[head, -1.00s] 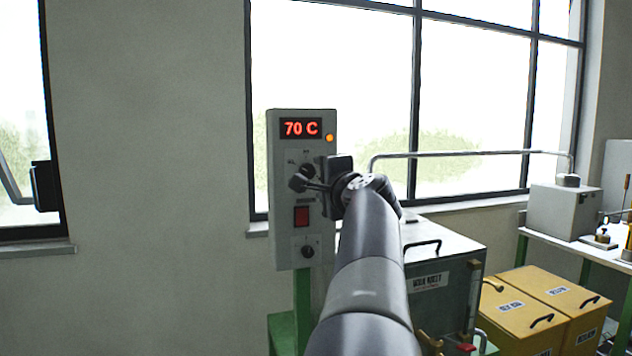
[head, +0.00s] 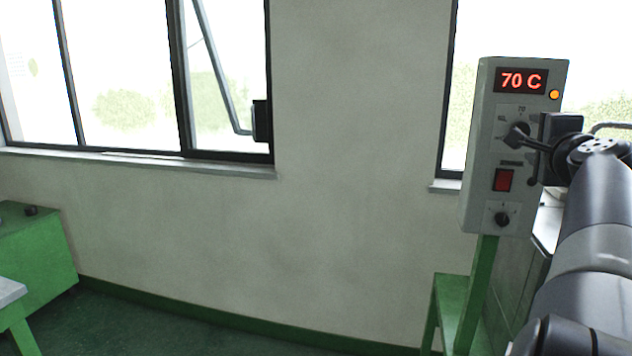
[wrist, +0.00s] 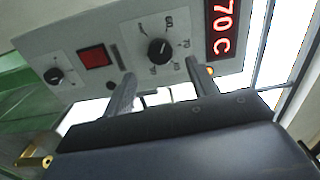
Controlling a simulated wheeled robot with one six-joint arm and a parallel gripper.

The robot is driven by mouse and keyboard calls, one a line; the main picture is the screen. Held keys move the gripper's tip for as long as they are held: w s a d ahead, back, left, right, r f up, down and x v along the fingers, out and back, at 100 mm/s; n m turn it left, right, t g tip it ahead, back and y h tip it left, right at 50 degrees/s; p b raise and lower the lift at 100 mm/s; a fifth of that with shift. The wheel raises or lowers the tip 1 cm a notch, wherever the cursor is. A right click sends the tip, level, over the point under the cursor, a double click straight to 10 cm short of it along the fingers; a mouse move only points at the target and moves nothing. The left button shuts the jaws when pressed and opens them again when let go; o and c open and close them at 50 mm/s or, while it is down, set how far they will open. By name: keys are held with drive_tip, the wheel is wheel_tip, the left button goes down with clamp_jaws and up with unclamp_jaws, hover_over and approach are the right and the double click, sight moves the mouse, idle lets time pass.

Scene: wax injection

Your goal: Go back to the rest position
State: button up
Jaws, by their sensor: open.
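My gripper (head: 535,152) is at the right of the head view, in front of the grey control box (head: 478,150). In the wrist view my gripper (wrist: 160,80) is open, with its two fingers apart and nothing between them. The box's black dial knob (wrist: 161,52) shows just beyond the gap between the fingertips. I cannot tell how far the tips are from the panel. The red display (head: 521,81) reads 70 C, with an orange lamp (head: 554,94) lit beside it. A red switch (head: 503,180) and a lower knob (head: 502,219) sit below.
The box stands on a green post (head: 476,295) beside a green stand. Bare wall (head: 350,150) and windows lie behind. A green cabinet (head: 40,250) and a pale table corner (head: 10,290) are at the left. The dark green floor (head: 150,330) between is clear.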

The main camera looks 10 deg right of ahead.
drive_tip(key=p+x, duration=0.1)
drive_tip(key=x, duration=0.5)
drive_tip(key=shift+w+d, duration=0.1)
drive_tip(key=shift+w, duration=0.05)
